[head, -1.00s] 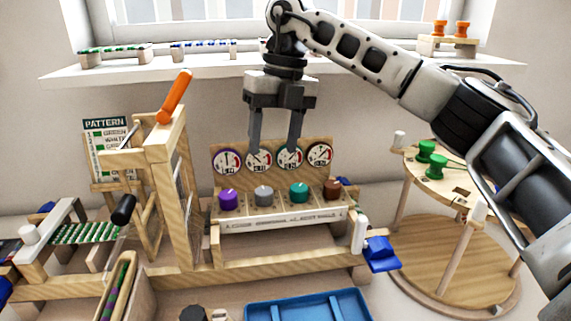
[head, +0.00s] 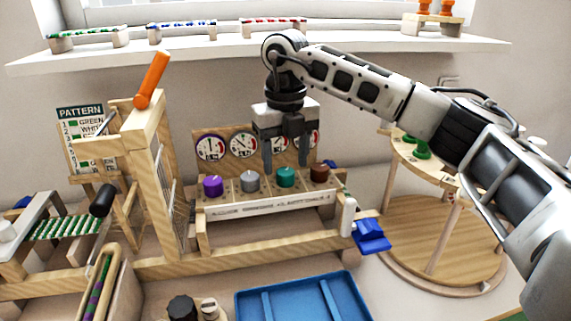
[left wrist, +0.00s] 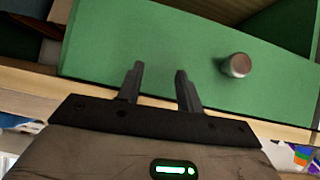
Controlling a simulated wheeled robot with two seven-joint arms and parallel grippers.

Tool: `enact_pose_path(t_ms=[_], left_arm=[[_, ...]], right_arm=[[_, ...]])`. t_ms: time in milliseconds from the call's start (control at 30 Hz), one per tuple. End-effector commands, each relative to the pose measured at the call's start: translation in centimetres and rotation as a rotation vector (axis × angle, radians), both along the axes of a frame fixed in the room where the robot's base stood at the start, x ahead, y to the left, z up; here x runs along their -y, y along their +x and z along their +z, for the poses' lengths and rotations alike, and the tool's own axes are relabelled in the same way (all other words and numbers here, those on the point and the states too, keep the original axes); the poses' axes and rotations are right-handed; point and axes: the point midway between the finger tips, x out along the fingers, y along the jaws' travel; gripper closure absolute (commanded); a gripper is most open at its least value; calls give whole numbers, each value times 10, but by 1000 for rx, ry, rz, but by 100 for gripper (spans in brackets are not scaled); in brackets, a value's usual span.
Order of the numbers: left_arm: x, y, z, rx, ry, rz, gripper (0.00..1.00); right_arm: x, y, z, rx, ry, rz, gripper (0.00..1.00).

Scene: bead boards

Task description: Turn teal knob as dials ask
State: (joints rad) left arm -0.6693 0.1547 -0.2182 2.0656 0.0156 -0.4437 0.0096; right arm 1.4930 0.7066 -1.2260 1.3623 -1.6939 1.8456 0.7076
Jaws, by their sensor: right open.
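The teal knob (head: 286,177) stands on a wooden strip in a row with a purple knob (head: 213,186), a grey knob (head: 250,181) and a brown knob (head: 319,172). Round white dials stand on the board behind; the purple knob's dial (head: 210,147) and the grey knob's dial (head: 244,145) show clearly, the other two are partly covered by my right gripper. My right gripper (head: 285,163) points down, open and empty, its fingertips at about the teal knob's top; contact cannot be told. My left gripper (left wrist: 157,80) is open and empty before a green panel.
A wooden frame with an orange handle (head: 152,80) rises left of the knobs. A blue tray (head: 300,296) lies in front, and a round wooden stand (head: 445,240) is at the right. The green panel (left wrist: 130,40) carries a metal knob (left wrist: 237,65).

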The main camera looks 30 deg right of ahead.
Motion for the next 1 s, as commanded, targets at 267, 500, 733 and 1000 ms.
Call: enact_pose_path(t_ms=[267,500,733,1000], left_arm=[[-1,1,-4,-7,5,0,64],[0,1,-4,-6,1,4,64],[1,2,-2,-3,-4,9,64],[1,2,-1,-1,-5,9,64]], right_arm=[[0,0,-20,-1,0,0,45],[0,0,-21,0,0,0,45],[0,0,-20,0,0,0,90],[0,0,-20,0,0,26,90]])
